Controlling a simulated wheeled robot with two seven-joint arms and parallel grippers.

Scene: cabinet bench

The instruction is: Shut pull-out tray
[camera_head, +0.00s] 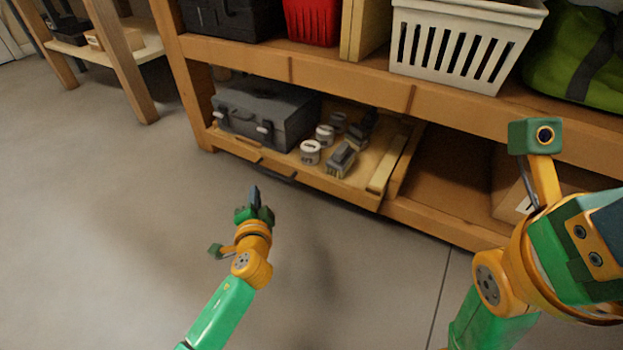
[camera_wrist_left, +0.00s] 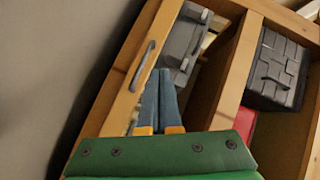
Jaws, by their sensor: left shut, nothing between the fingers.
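The pull-out tray (camera_head: 328,182) is a wooden tray low under the bench, with a dark handle (camera_head: 268,172) on its front. It holds a grey toolbox (camera_head: 265,112), several small cans and dark tools. Its front lies close to the bench's lower beam; how far it stands out is hard to tell. My left gripper (camera_head: 255,192) is shut and empty, in front of the tray and apart from the handle in the head view. In the left wrist view, its fingers (camera_wrist_left: 157,92) point toward the tray front and handle (camera_wrist_left: 142,66). My right gripper is at the right edge, its fingers not clear.
The bench shelf above holds a red crate (camera_head: 312,22), a white slotted basket (camera_head: 462,45) and a green bag (camera_head: 580,62). An open compartment (camera_head: 445,172) lies right of the tray. Grey floor (camera_head: 110,230) before the bench is clear. Another wooden bench leg (camera_head: 125,65) stands left.

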